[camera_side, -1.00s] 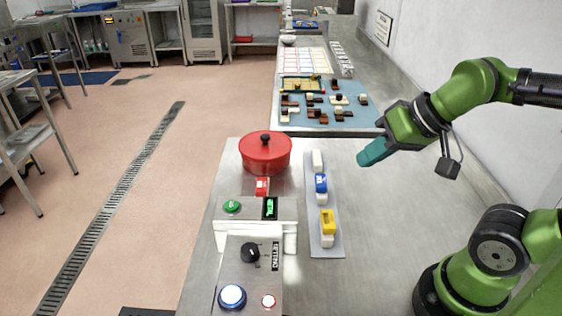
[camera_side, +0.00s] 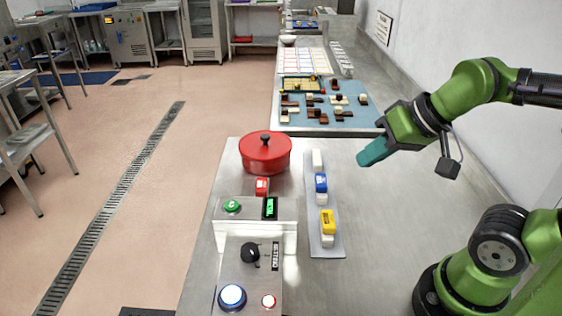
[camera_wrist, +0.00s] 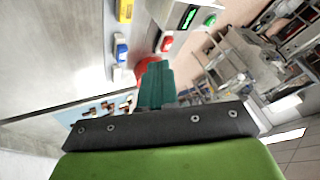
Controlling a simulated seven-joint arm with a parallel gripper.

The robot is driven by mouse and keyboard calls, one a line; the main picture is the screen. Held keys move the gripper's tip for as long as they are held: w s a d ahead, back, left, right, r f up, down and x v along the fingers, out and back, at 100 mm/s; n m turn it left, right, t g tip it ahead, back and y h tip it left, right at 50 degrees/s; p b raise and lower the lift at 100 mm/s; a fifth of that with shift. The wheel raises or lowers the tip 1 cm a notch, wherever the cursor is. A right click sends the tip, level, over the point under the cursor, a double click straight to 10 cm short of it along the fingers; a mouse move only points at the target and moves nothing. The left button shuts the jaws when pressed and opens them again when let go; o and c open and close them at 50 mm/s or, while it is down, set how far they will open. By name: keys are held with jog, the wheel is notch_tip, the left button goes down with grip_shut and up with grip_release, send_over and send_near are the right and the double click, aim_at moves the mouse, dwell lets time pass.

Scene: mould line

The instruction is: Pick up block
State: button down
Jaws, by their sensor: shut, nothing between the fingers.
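My gripper (camera_side: 373,153) has teal fingers, shut and empty, in the air above the steel counter. It is right of the grey strip and touches no block. In the wrist view its fingers (camera_wrist: 157,84) are closed together. On the strip stand a white block (camera_side: 317,159) at the far end, a blue-topped block (camera_side: 321,182) in the middle and a yellow-topped block (camera_side: 327,221) near the front. The wrist view shows the yellow one (camera_wrist: 125,10) and the blue one (camera_wrist: 120,48). Several small brown and cream pieces (camera_side: 317,113) lie on a blue mat (camera_side: 357,117) farther back.
A red lidded pot (camera_side: 265,153) stands left of the strip (camera_side: 327,252). A scale with a green display (camera_side: 270,207) and a control box with a black knob (camera_side: 250,252) and buttons are in front of it. The counter (camera_side: 375,215) right of the strip is clear. A wall (camera_side: 450,60) bounds the right.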

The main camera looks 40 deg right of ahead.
jog(key=c, duration=1.8)
grip_release()
jog(key=shift+c, duration=0.2)
jog(key=o, duration=1.1)
jog(key=m+g+h, duration=0.2)
jog(key=m+g, duration=0.3)
jog(key=g, duration=0.2)
send_over(261, 185)
jog(key=shift+f, duration=2.05)
notch_tip(261, 185, down, 16)
jog(key=shift+f, duration=0.2)
